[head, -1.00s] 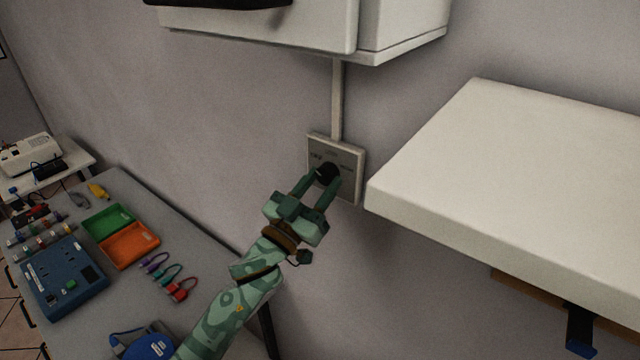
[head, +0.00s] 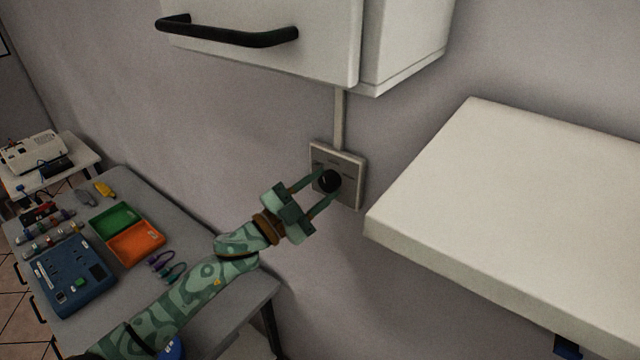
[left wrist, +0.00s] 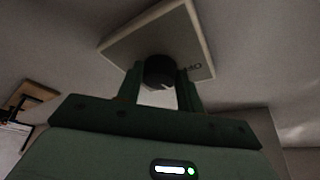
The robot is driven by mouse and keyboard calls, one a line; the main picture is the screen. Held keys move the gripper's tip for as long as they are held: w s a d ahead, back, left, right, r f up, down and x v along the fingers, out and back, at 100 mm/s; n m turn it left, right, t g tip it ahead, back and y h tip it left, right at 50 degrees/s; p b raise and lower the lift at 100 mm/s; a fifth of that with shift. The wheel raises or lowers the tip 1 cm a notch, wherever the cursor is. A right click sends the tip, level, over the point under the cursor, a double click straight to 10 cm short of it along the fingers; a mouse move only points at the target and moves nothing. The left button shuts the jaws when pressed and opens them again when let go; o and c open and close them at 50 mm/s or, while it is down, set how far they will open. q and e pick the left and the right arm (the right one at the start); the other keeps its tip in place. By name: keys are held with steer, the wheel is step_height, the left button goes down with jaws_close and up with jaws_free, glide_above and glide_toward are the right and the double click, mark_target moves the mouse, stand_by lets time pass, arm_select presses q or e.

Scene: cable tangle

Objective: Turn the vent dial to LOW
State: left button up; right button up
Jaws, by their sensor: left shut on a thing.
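The vent dial is a round black knob (head: 329,181) on a pale square wall plate (head: 350,191), below the white cabinet. My left gripper (head: 326,185) is shut on the knob, with one green finger on either side. The left wrist view also shows the knob (left wrist: 160,70) between the two fingers, against the plate (left wrist: 125,48). A thin pale mark shows on the knob. The plate's lettering is too small or partly hidden, so I cannot read the dial's setting. My right gripper is not in view.
A white cabinet (head: 260,58) with a black handle hangs above the plate. A thick white shelf (head: 500,190) juts out close on the right. At lower left, a grey table (head: 190,225) carries green and orange trays, a blue box and cables.

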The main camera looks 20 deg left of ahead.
arm_select(q)
steer(key=shift+a+r+m+g+p, duration=0.1)
steer(key=shift+m+g+p, duration=0.6)
steer(key=shift+m, duration=1.1)
steer(key=shift+h, duration=0.3)
steer(key=o, duration=1)
steer(key=b+v, duration=0.4)
steer(key=v, duration=1.2)
steer(key=shift+r+b, duration=0.15)
steer(key=shift+b, duration=0.15)
steer(key=shift+a, duration=0.15)
